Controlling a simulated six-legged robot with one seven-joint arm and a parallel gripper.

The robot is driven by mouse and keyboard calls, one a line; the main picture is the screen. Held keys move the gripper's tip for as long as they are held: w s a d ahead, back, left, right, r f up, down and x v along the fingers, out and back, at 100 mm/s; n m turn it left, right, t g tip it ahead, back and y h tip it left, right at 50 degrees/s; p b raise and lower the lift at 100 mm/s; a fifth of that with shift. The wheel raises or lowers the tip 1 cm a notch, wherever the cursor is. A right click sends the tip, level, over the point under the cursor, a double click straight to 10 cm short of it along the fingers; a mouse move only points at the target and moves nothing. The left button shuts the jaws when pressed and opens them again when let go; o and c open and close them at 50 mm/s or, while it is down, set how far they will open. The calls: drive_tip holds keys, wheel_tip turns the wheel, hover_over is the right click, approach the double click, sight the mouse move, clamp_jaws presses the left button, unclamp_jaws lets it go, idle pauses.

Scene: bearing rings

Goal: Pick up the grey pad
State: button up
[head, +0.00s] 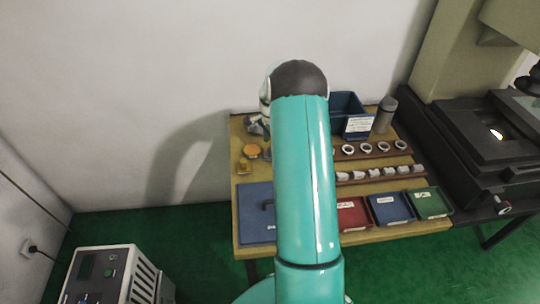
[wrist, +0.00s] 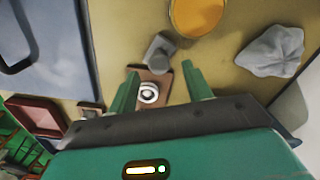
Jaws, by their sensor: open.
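A grey, crumpled, soft-looking piece (wrist: 272,52), the likeliest grey pad, lies on the tan tabletop at the right of the wrist view. A grey shape at the table's far left in the head view (head: 256,126) seems to be the same piece. My gripper (wrist: 160,70) is open with its two green fingers pointing at the tabletop, left of the grey piece and apart from it. A small grey post-like part (wrist: 160,48) stands just beyond the fingertips. A brown block with a white ring (wrist: 149,92) shows between the fingers. In the head view my arm hides the gripper.
An orange disc (wrist: 197,15) lies near the grey piece. A blue board with a dark handle (wrist: 50,50) is at left. On the table are a blue bin (head: 347,106), ring racks (head: 375,154), and red, blue and green trays (head: 430,203). A dark machine (head: 480,140) adjoins at right.

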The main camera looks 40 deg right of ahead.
sight(270, 148)
wheel_tip(270, 148, down, 4)
drive_tip(key=shift+f, duration=0.2)
drive_tip(key=shift+a, duration=0.1)
clamp_jaws()
drive_tip(key=shift+r, duration=0.1)
drive_tip(key=shift+r, duration=0.6)
wheel_tip(270, 148, up, 2)
drive_tip(key=shift+r, duration=0.1)
drive_tip(key=s+a+r, duration=0.3)
drive_tip(key=s+r, duration=0.6)
drive_tip(key=s, duration=0.4)
drive_tip(key=shift+s+r, duration=0.25)
drive_tip(key=shift+s, duration=0.15)
